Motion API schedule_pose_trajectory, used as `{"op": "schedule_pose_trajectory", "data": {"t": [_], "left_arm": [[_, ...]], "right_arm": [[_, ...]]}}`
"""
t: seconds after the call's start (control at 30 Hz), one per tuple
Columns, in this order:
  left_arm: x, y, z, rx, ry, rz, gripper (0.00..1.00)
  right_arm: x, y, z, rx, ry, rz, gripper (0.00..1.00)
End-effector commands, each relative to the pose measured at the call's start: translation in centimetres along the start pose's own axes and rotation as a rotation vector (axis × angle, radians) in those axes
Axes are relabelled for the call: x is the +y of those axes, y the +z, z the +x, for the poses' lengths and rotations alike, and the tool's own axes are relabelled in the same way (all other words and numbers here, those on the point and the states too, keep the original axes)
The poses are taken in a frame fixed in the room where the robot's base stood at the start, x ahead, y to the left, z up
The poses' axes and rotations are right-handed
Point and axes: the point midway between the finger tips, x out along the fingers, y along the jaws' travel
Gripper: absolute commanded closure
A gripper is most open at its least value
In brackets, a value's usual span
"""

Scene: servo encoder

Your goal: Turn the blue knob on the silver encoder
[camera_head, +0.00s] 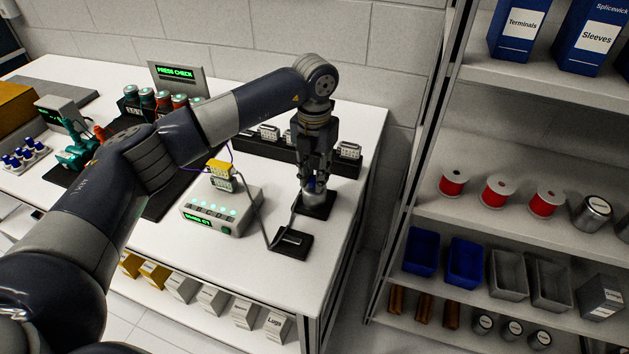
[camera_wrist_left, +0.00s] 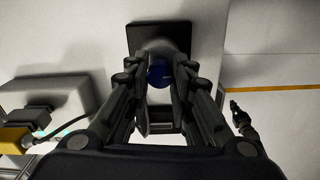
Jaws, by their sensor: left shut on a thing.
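The silver encoder (camera_head: 312,197) stands on a black base plate (camera_head: 326,208) near the right end of the white table. Its blue knob (camera_wrist_left: 160,73) shows between my left gripper's fingers in the left wrist view. My left gripper (camera_head: 317,178) points straight down over the encoder in the head view and is shut on the blue knob. The fingers hide much of the knob in the head view. My right gripper is not in view.
A grey box with green lights (camera_head: 222,210) stands left of the encoder. A small black plate (camera_head: 291,243) with a cable lies in front. A black rack of connectors (camera_head: 262,147) stands behind. Shelving (camera_head: 490,215) with spools and bins is on the right, past the table edge.

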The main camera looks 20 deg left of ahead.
Motion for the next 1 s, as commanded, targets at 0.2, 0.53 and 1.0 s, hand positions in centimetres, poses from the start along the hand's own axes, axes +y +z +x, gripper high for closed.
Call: {"op": "schedule_pose_trajectory", "data": {"t": [0.2,0.53,1.0], "left_arm": [[0.0,0.1,0.2,-0.005,0.000,0.206,1.00],[0.0,0.1,0.1,-0.004,0.002,0.519,1.00],[0.0,0.1,0.0,-0.004,0.002,0.964,1.00]], "right_arm": [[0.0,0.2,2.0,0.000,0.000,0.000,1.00],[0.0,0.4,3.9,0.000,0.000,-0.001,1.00],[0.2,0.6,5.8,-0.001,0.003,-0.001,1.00]]}}
